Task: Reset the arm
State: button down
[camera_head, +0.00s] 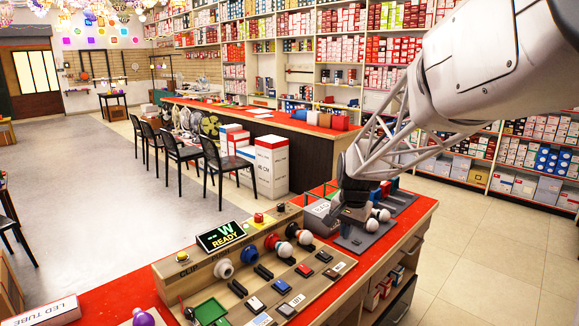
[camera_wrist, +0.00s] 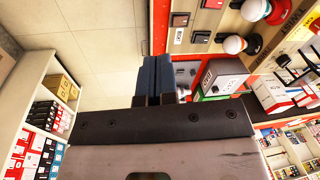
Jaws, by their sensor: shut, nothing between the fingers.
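My arm comes in from the upper right in the head view and reaches down through a pale lattice link to my gripper (camera_head: 350,208). My gripper hangs at the right part of the red-topped counter (camera_head: 99,281), close to a grey tray with bulbs (camera_head: 357,240). I cannot tell from this view whether it touches anything there. In the wrist view, the two dark blue fingers of my gripper (camera_wrist: 156,72) lie side by side, shut, with nothing between them.
A test panel with a lit display reading "READY" (camera_head: 221,236), several bulbs and switches stands on the counter left of my gripper. A grey box (camera_head: 319,214) stands just beside my gripper; it also shows in the wrist view (camera_wrist: 222,75). Tiled floor (camera_head: 480,250) is clear at right.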

jog(key=s+d+r+n, duration=0.1)
jog(key=s+n, duration=0.2)
jog(key=s, duration=1.5)
jog(key=s+d+r+n+t+h, duration=0.1)
jog(key=s+d+r+n, duration=0.1)
jog(key=s, duration=1.6)
jog(key=shift+s+d+r+n, duration=0.15)
jog(key=shift+s+n, duration=0.15)
jog(key=shift+n, duration=0.3)
